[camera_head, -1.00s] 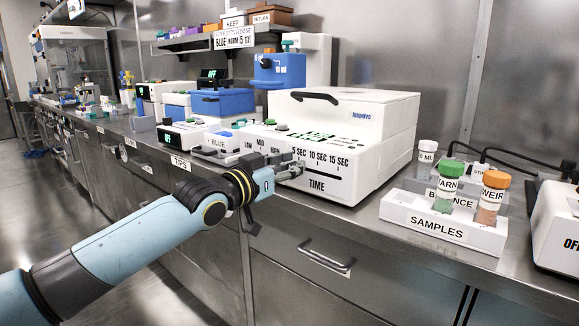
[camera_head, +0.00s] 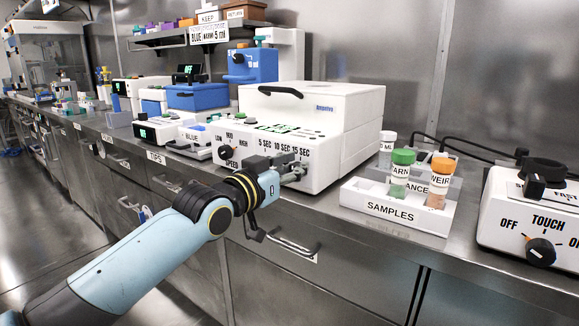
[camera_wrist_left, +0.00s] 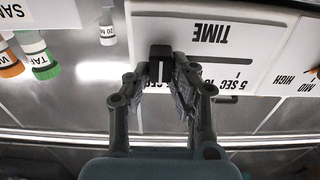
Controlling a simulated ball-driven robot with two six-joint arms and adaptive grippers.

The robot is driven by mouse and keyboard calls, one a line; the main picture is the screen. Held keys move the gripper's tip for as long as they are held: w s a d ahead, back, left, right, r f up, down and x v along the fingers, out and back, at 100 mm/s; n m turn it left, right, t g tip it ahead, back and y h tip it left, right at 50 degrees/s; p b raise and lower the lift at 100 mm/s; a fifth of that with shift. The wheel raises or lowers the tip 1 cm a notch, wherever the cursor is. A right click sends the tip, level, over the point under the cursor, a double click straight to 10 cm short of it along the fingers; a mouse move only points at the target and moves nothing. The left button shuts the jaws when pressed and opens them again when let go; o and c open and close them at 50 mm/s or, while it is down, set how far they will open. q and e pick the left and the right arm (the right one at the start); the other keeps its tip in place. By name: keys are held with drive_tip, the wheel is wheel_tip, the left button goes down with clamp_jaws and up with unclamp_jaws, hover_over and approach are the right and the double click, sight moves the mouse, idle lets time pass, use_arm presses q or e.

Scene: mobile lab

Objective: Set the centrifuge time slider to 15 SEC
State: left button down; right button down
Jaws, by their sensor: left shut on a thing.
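The white centrifuge (camera_head: 330,160) stands on the bench, its front panel marked 5 SEC, 10 SEC and 15 SEC. My left gripper (camera_head: 297,171) is at this panel, just below the 15 SEC label. In the left wrist view, which shows the panel upside down, my left gripper (camera_wrist_left: 163,62) is shut on the black time slider knob (camera_wrist_left: 160,50). The knob is at the 15 SEC end of the track (camera_wrist_left: 225,63), away from 5 SEC. The fingers hide the 15 SEC mark in that view, so exact alignment is unclear. My right gripper is not in view.
A white SAMPLES rack (camera_head: 362,208) with capped tubes stands right of the centrifuge. Farther right is a white mixer (camera_head: 500,237) with a TOUCH knob. Other devices line the bench to the left. The bench front edge and drawers lie below my arm.

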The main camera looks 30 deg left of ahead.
use_arm(q)
drive_tip(key=c, duration=1.5)
unclamp_jaws()
drive_tip(key=shift+d+f, duration=0.1)
drive_tip(key=shift+f, duration=0.05)
drive_tip(key=shift+c, duration=0.2)
drive_tip(key=shift+o, duration=1.1)
drive_tip(key=shift+d, duration=0.1)
drive_tip(key=shift+o, duration=0.8)
drive_tip(key=s+a, duration=0.1)
drive_tip(key=s, duration=1.1)
